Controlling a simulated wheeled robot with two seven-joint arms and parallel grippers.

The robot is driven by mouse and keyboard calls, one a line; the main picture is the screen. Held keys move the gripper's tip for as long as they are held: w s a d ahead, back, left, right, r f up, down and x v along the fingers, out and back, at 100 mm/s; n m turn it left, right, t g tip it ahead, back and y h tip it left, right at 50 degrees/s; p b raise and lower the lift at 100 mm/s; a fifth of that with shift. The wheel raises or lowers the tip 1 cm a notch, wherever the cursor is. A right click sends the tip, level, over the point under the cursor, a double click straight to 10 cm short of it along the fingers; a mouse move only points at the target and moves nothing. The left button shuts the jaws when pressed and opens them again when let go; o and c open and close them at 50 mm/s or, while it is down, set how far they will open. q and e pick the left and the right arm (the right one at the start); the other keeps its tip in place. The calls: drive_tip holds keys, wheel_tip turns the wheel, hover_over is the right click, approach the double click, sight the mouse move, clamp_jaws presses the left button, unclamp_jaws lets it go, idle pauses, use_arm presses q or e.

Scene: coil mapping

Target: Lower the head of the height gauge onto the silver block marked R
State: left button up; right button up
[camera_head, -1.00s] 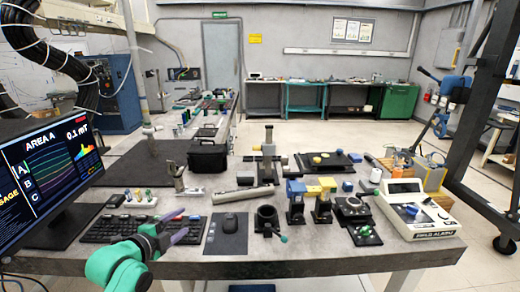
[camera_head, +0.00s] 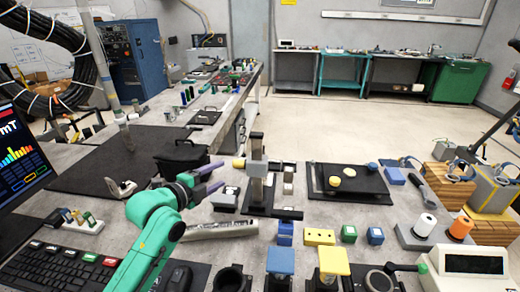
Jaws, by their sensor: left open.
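The height gauge (camera_head: 257,146) stands upright on a dark base in the middle of the bench. A grey head is on its column, with a cream-yellow knob (camera_head: 238,163) sticking out to the left. A small silver block (camera_head: 231,190) lies left of the column, and another silver piece (camera_head: 288,176) stands to its right. I cannot read a letter R on either. My left gripper (camera_head: 215,180) is open and empty, its two purple-grey fingers pointing right, just left of the knob and apparently apart from it. My right gripper is not in view.
A black tray (camera_head: 375,198) with yellow pieces lies right of the gauge. A grey bar (camera_head: 222,230) lies in front of it. Blue, yellow and green blocks (camera_head: 319,237) stand front right. A black bag (camera_head: 182,160) sits behind my gripper. The keyboard (camera_head: 62,268) is front left.

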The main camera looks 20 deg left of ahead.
sight(235, 164)
use_arm(q)
drive_tip(key=w+p, duration=0.1)
drive_tip(key=w, duration=0.2)
drive_tip(key=shift+w+d+r+p, duration=0.1)
drive_tip(key=shift+d+r+p, duration=0.1)
drive_tip(key=shift+p, duration=0.15)
drive_tip(key=p+x, duration=0.1)
drive_tip(key=x, duration=0.4)
drive_tip(key=shift+w+f, duration=0.25)
drive_tip(key=x, duration=0.4)
drive_tip(key=shift+w+f, duration=0.1)
drive_tip(key=shift+f, duration=0.05)
clamp_jaws()
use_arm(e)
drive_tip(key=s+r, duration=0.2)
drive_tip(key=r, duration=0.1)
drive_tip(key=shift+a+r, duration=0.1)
